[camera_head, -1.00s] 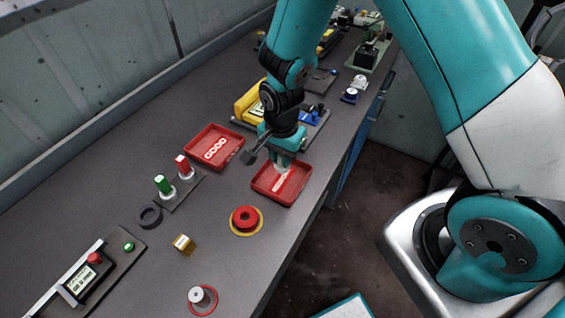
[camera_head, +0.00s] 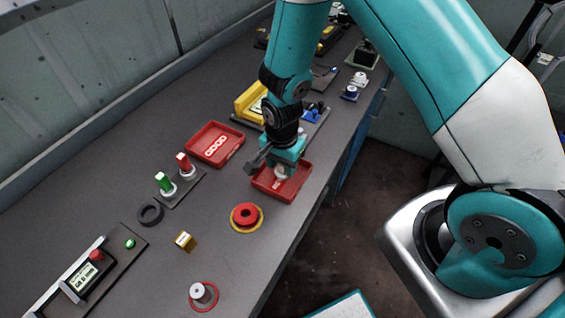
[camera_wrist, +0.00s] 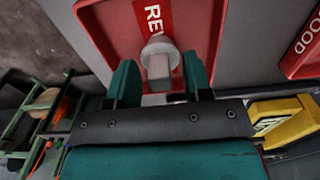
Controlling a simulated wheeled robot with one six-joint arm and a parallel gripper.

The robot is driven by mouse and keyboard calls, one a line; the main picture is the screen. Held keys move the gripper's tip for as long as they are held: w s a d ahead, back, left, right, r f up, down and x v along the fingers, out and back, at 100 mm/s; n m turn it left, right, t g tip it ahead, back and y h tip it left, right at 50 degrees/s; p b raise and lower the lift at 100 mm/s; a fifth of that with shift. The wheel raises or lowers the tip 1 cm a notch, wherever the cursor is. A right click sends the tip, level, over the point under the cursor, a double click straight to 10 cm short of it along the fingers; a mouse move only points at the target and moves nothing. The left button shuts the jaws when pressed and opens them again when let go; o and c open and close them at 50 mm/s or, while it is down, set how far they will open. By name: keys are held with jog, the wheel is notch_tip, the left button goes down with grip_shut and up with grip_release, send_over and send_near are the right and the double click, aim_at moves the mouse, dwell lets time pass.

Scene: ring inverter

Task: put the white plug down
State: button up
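The white plug (camera_wrist: 158,52) is between my gripper's teal fingers in the wrist view, its round head beyond the fingertips. My gripper (camera_wrist: 161,70) is open, with a gap showing beside the plug. The plug is over or in the front red tray (camera_wrist: 100,22), whose label is partly hidden by the plug; I cannot tell whether it touches the floor. In the head view my gripper (camera_head: 282,168) is low over the same tray (camera_head: 292,193), and the plug (camera_head: 281,173) shows small under it.
A second red tray (camera_head: 232,151) labelled GOOD lies to the left. A yellow fixture (camera_head: 247,106) stands behind. The bench edge is close on the right.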

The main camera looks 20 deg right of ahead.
jog(key=shift+r, duration=0.1)
notch_tip(320, 180, up, 12)
jog(key=b, duration=0.2)
jog(key=s+a+r+n+y, duration=0.2)
jog(key=s+r+n, duration=0.6)
jog(key=s+n, duration=0.1)
jog(key=s+a+r+n+y, duration=0.2)
jog(key=s+r+n, duration=0.6)
jog(key=s+n, duration=0.1)
jog(key=shift+s+a+r, duration=0.2)
jog(key=shift+s+r, duration=0.05)
jog(key=shift+s, duration=0.1)
jog(key=shift+a, duration=0.15)
